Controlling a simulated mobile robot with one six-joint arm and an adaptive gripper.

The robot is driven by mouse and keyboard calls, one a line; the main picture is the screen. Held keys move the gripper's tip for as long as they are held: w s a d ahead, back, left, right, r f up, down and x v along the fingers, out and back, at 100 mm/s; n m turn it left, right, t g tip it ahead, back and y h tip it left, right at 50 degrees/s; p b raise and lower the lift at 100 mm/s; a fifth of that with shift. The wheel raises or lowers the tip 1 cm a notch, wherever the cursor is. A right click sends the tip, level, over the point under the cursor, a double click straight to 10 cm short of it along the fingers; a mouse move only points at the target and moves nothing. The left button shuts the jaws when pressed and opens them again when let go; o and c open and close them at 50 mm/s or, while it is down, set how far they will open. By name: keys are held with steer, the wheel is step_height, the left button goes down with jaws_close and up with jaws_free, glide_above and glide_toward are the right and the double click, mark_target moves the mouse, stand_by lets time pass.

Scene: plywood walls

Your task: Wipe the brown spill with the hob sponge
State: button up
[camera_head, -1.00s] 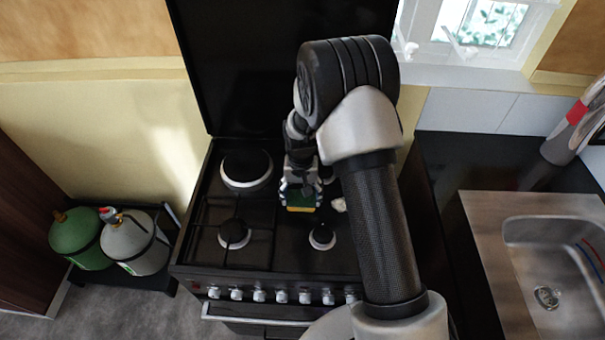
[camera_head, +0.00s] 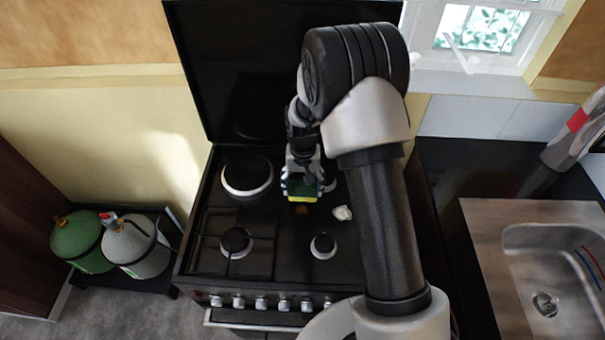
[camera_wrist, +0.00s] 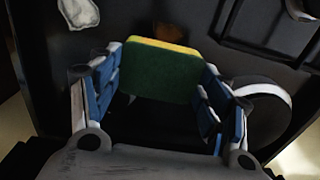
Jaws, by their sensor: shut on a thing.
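The hob sponge (camera_head: 303,198), yellow and green, is held in my gripper (camera_head: 302,187) over the right half of the stove top. In the wrist view the sponge (camera_wrist: 160,72) sits between the two blue-padded fingers, which are shut on it. The brown spill (camera_head: 301,210) is a small patch on the dark hob, just in front of the sponge. In the wrist view a dim brown patch (camera_wrist: 169,31) shows just beyond the sponge's yellow edge. I cannot tell whether the sponge touches the hob.
A whitish blob (camera_head: 342,213) lies on the hob right of the sponge. Burners surround it: front right (camera_head: 323,245), front left under a grate (camera_head: 236,240), rear left (camera_head: 247,175). The raised black lid (camera_head: 240,70) stands behind. A sink (camera_head: 545,250) is right; gas bottles (camera_head: 82,242) are left.

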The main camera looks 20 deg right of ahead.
steer(key=shift+r+p, duration=0.9)
steer(key=shift+r, duration=0.8)
steer(key=shift+f+b, duration=0.25)
steer(key=shift+b, duration=0.8)
steer(key=b, duration=0.3)
steer(key=shift+s+f, duration=0.15)
